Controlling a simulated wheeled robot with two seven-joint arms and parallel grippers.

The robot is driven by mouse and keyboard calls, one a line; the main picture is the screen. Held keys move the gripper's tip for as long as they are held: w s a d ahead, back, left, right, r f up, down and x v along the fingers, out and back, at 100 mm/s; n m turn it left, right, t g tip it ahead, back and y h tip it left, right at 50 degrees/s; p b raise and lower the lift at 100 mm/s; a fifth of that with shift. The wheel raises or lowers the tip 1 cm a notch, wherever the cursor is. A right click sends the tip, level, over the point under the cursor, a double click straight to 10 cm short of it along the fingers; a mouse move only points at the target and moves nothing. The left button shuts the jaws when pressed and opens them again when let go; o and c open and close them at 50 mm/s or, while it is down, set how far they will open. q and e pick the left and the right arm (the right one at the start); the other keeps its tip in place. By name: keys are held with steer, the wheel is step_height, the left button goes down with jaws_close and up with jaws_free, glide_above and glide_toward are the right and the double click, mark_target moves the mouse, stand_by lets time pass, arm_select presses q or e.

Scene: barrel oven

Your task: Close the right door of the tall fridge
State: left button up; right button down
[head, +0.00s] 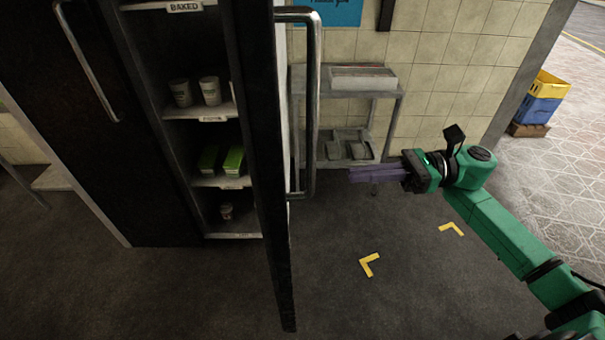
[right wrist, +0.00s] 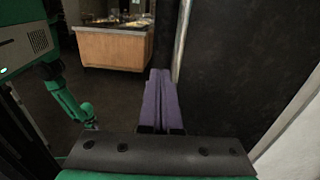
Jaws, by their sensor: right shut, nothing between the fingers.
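The tall fridge is dark, and its closed left door (head: 60,120) has a long metal handle. The right door (head: 262,160) stands open, swung out toward me and seen nearly edge-on. Its metal handle (head: 312,100) is on the right side of the door. My right gripper (head: 352,174) has purple fingers, shut and empty, just right of the handle's lower part; I cannot tell whether they touch. In the right wrist view the shut fingers (right wrist: 160,80) point forward beside a dark upright panel (right wrist: 235,65).
Fridge shelves (head: 215,110) hold cups and green boxes. A grey rack (head: 300,85) stands by the tiled wall behind the door. Crates (head: 542,97) stand at the far right. Floor with yellow corner marks (head: 369,265) is clear. A wooden counter (right wrist: 112,48) shows in the right wrist view.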

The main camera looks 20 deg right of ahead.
mark_target(307, 177)
steer(key=a+p, duration=0.1)
steer(key=a, duration=0.2)
steer(key=w+a+p, duration=0.1)
steer(key=a+p, duration=0.1)
steer(key=a, duration=0.1)
steer(key=a+p, duration=0.1)
steer(key=a, duration=0.3)
steer(key=shift+w+r+p, duration=0.25)
steer(key=shift+r+p, duration=0.05)
steer(key=shift+r, duration=0.05)
steer(key=shift+a+f, duration=0.2)
steer(key=shift+a, duration=0.15)
